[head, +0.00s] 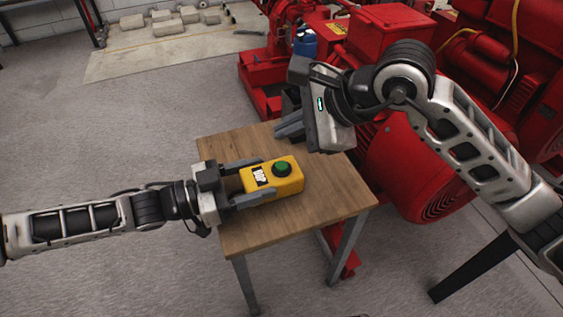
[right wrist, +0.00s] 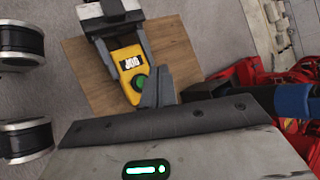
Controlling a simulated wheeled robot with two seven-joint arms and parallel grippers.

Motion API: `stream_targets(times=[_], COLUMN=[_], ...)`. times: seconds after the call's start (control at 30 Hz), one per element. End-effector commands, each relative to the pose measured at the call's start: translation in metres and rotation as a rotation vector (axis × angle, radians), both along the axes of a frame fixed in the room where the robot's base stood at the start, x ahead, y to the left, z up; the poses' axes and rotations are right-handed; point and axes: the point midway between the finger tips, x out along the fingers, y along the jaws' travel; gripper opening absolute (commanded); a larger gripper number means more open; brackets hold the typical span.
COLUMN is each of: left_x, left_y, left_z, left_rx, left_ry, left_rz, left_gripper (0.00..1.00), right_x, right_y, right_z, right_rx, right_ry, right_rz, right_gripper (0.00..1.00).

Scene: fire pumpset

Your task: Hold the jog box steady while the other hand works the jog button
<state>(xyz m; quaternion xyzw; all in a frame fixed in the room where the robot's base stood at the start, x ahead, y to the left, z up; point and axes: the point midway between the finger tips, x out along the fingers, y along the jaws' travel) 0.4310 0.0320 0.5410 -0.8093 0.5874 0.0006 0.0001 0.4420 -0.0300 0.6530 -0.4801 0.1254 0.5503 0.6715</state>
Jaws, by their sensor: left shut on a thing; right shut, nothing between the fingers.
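The yellow jog box (head: 291,186) lies on the wooden table with its label and green jog button (head: 282,168) facing up. My left gripper (head: 256,182) comes in from the left and is shut on the jog box, one finger along each long side. My right gripper (head: 284,128) is above the far part of the table, apart from the box, with its fingers shut and empty. The right wrist view also shows the jog box (right wrist: 128,60), its green button (right wrist: 139,83) and the shut fingers of my right gripper (right wrist: 158,90) beside the button in the picture.
The small wooden table (head: 330,205) has bare top to the right of the box. A large red pump set (head: 400,165) stands close behind and to the right. A blue item (head: 305,44) sits near the pump. Grey floor is open at left.

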Motion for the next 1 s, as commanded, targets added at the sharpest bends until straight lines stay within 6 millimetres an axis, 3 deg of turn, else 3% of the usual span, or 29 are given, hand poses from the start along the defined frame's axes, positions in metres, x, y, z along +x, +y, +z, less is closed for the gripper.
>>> stream_targets(times=[0.27, 0.3, 0.37, 0.73, 1.0], left_x=[0.000, 0.000, 0.000, -0.001, -0.016], left_y=[0.000, 0.000, 0.000, 0.005, 0.053], left_z=[0.001, 0.001, 0.001, 0.000, -0.001], left_rx=[-0.003, -0.003, -0.002, 0.000, 0.003], left_ry=[-0.002, -0.002, -0.001, 0.000, 0.001], left_rz=[-0.001, -0.001, -0.001, 0.001, 0.005], left_gripper=[0.27, 0.66, 0.83, 0.83, 0.83], right_x=[0.000, 0.000, 0.000, 0.000, 0.000], right_y=[0.000, 0.000, 0.000, 0.000, 0.000], right_z=[0.000, 0.000, 0.000, 0.000, 0.000], right_rx=[0.000, 0.000, 0.000, 0.000, 0.000], right_ry=[0.000, 0.000, 0.000, 0.000, 0.000], right_rz=[0.000, 0.000, 0.000, 0.000, 0.000], right_gripper=[0.00, 0.00, 0.00, 0.00, 0.00])
